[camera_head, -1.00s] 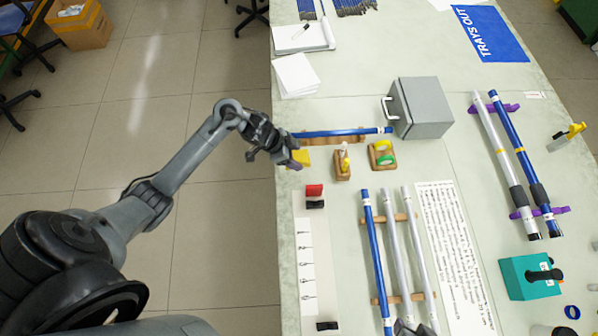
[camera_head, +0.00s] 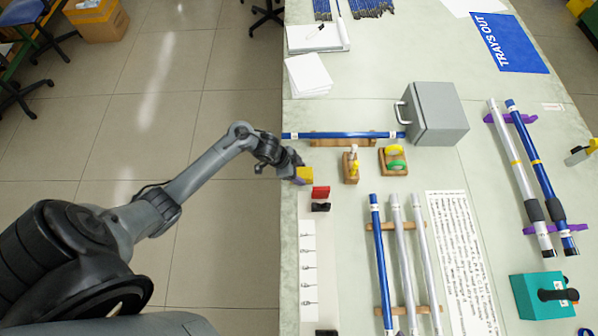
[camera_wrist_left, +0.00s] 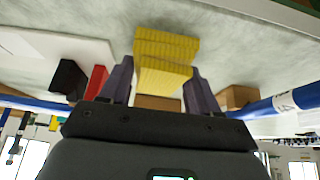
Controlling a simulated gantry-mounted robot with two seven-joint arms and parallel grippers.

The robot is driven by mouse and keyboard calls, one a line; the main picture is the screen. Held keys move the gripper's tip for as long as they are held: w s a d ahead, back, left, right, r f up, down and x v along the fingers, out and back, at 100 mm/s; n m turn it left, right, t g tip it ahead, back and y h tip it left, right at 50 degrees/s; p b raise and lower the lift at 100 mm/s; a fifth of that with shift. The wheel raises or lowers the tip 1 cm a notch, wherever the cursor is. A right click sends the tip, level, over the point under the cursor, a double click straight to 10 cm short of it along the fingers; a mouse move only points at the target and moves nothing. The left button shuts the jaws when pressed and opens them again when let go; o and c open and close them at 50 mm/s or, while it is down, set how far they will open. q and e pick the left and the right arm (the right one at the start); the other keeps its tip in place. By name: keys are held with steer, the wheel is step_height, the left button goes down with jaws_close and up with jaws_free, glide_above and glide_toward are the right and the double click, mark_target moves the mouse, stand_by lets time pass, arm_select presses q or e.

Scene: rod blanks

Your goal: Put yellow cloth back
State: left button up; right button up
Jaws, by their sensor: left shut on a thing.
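The yellow cloth (camera_head: 305,174) is a small folded block at the left edge of the table, just below the rod lying on a wooden holder. My left gripper (camera_head: 298,175) comes in from the left and is shut on it. In the left wrist view, the yellow cloth (camera_wrist_left: 165,48) shows as stacked ribbed layers between the two purple-grey fingers of my left gripper (camera_wrist_left: 158,78). Whether the cloth touches the table cannot be told. My right gripper is not clearly visible.
A red block (camera_head: 320,192) and a black block stand close below the cloth. A blue rod (camera_head: 345,135) lies above it. A wooden stand (camera_head: 351,168) and a tape holder (camera_head: 393,160) are to its right. A white strip with printed marks (camera_head: 308,265) runs below.

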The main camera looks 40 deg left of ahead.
arm_select(q)
steer(key=shift+f, duration=0.1)
steer(key=o, duration=0.9)
steer(key=shift+o, duration=0.2)
steer(key=shift+s+a+r, duration=0.1)
steer(key=shift+a+r, duration=0.05)
steer(key=shift+r, duration=0.3)
steer(key=p+v, duration=0.3)
steer(key=v, duration=0.6)
steer(key=s+d+r+n+t+y, duration=0.2)
steer(key=s+d+r+t+y, duration=0.15)
steer(key=d, duration=0.55)
steer(key=s+d+r+n+g, duration=0.3)
steer(key=s+r+n+g, duration=0.1)
steer(key=s, duration=0.8)
steer(key=shift+s+r+n+y, duration=0.2)
steer(key=shift+r+n+y, duration=0.15)
steer(key=shift+r+n, duration=0.35)
